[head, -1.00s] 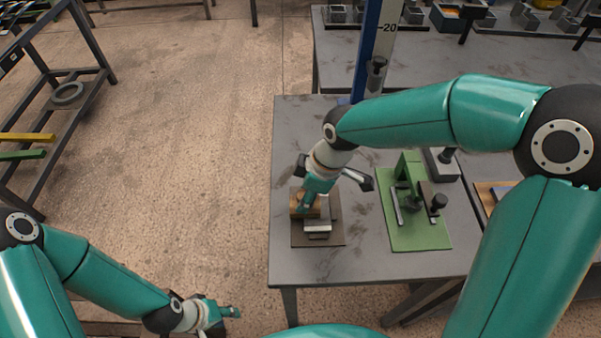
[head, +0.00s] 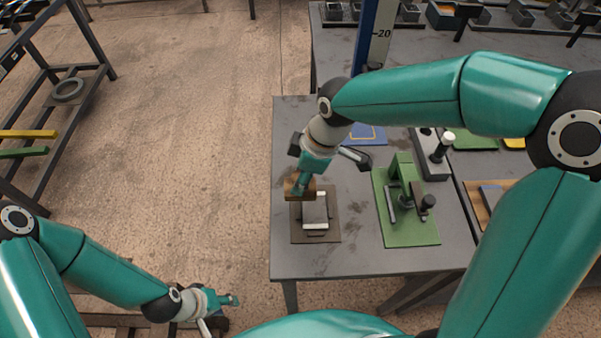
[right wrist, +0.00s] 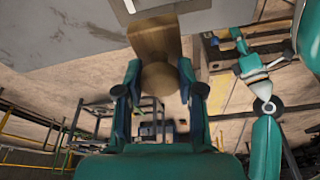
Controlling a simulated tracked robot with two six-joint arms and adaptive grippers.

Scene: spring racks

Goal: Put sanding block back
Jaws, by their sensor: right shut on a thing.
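My right gripper (head: 299,182) is shut on a brown wooden block, taken to be the sanding block (head: 298,190). In the right wrist view, the fingers (right wrist: 160,80) close on its round wooden knob, and its flat body (right wrist: 155,42) lies beyond. In the head view, the block shows over the far left corner of a brown mat (head: 332,234), apparently raised above the table. A grey fixture with pale bars (head: 314,210) stands on that mat. The block's underside is hidden. My left gripper (head: 222,308) is low at the left, off the table; its finger gap is unclear.
Right of the brown mat, a green mat (head: 425,236) carries a green press-like tool (head: 400,177). A blue mat with a yellow outline (head: 367,133) lies behind my right gripper. A grey holder (head: 432,158) stands further right. The table's front strip (head: 370,262) is clear.

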